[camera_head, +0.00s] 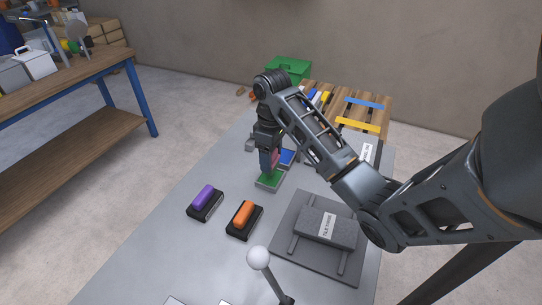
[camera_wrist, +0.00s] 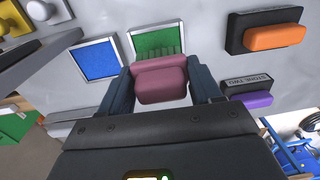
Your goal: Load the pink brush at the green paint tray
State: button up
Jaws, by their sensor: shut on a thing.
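My gripper (camera_head: 268,163) is shut on the pink brush, with one dark finger on each side of it. The pink brush (camera_wrist: 161,79) fills the space between the fingers in the wrist view; in the head view only a sliver of it (camera_head: 275,158) shows. The green paint tray (camera_head: 268,182) lies on the grey table right under the gripper. In the wrist view the green tray (camera_wrist: 150,38) shows just beyond the brush, with dark green stripes at the brush's edge. The brush's underside is hidden, so I cannot tell whether it touches the paint.
A blue tray (camera_wrist: 96,61) lies beside the green one. A purple block (camera_head: 205,196) and an orange block (camera_head: 243,213) sit on black bases nearby. A labelled grey block (camera_head: 326,227) rests on a dark board. A white-balled stick (camera_head: 258,258) stands at the front.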

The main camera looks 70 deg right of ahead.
jog(key=shift+w+d+r, duration=0.1)
jog(key=shift+d+r, duration=0.05)
jog(key=shift+r, duration=0.5)
jog(key=shift+w+d+r, duration=0.1)
jog(key=shift+r, duration=0.55)
jog(key=shift+s+a+r, duration=0.2)
jog(key=shift+a+r, duration=0.05)
